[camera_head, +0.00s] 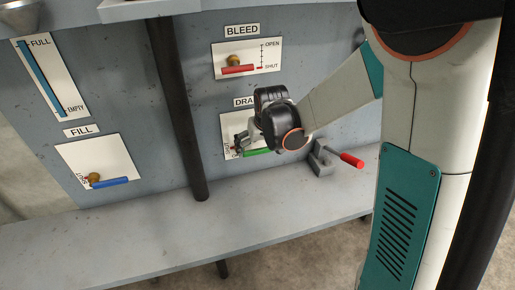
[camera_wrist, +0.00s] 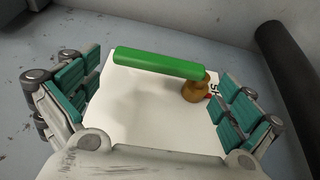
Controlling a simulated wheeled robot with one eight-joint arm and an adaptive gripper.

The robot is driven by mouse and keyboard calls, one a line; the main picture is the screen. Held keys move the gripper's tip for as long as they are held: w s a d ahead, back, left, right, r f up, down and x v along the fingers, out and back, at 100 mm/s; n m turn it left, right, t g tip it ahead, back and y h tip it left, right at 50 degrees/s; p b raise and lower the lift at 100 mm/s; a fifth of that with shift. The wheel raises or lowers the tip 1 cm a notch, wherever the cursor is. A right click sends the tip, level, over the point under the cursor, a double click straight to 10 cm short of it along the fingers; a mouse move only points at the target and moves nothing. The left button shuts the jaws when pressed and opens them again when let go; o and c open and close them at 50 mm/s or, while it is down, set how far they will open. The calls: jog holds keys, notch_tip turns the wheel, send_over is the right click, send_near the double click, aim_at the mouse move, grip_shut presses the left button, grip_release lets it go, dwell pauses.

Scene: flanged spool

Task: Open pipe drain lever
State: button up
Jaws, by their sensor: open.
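The drain lever has a green handle (camera_head: 257,152) in front of the white DRAIN plate (camera_head: 227,125), whose label is partly covered by my arm. In the wrist view the green handle (camera_wrist: 158,63) lies nearly level across the picture and joins a brass pivot (camera_wrist: 195,88) at its right end. The white plate (camera_wrist: 150,115) is behind it. My gripper (camera_head: 240,142) is at the drain plate in the head view. In the wrist view my gripper (camera_wrist: 160,92) is open, with the handle in view between its spread fingers; I cannot tell whether they touch it.
The BLEED lever (camera_head: 238,70) is red, above the drain plate. The FILL lever (camera_head: 108,183) is blue, at lower left. A dark vertical pipe (camera_head: 178,110) stands left of the drain plate. A red-handled clamp (camera_head: 350,159) stands at right on the grey ledge (camera_head: 130,235), which is largely bare.

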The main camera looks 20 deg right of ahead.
jog(key=shift+x, duration=0.75)
jog(key=shift+c, duration=0.2)
jog(key=c, duration=1.2)
